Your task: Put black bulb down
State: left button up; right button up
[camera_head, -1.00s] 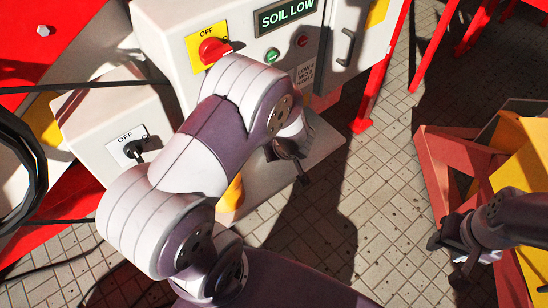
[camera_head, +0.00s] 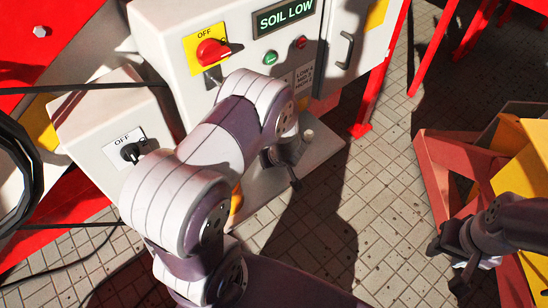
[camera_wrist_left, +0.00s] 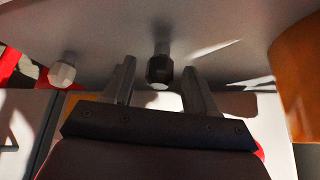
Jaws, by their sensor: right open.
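In the left wrist view the black bulb (camera_wrist_left: 160,68) sits on a short stem from a grey panel surface. My left gripper (camera_wrist_left: 160,82) is open, with one finger on each side of the bulb and visible gaps between. In the head view my left gripper (camera_head: 283,171) is at the lower front of the white control cabinet, partly hidden by its arm, and the black bulb cannot be made out there. My right gripper (camera_head: 457,262) is open and empty, low at the right beside the red and yellow frame.
A pale bulb (camera_wrist_left: 61,73) is left of the black one in the left wrist view. The cabinet (camera_head: 165,22) carries a red switch (camera_head: 212,52) and a "SOIL LOW" display (camera_head: 287,18). A smaller box (camera_head: 95,125) has a black switch. Tiled floor (camera_head: 370,220) lies open between.

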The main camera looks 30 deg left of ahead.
pick_arm(q)
jog(key=shift+r+p, duration=0.4)
jog(key=shift+r, duration=0.05)
jog(key=s+d+r+m+g+h+p, duration=0.1)
jog(key=s+d+r+m+h, duration=0.1)
jog(key=s+d+r+m, duration=0.2)
jog(key=s+d+r+m+g+h+p, duration=0.1)
jog(key=s+d+r+m, duration=0.3)
jog(key=s+r, duration=0.6)
notch_tip(320, 180, up, 5)
jog(key=shift+m+g+h, duration=0.4)
jog(key=shift+m+h, duration=0.3)
jog(key=shift+c, duration=0.3)
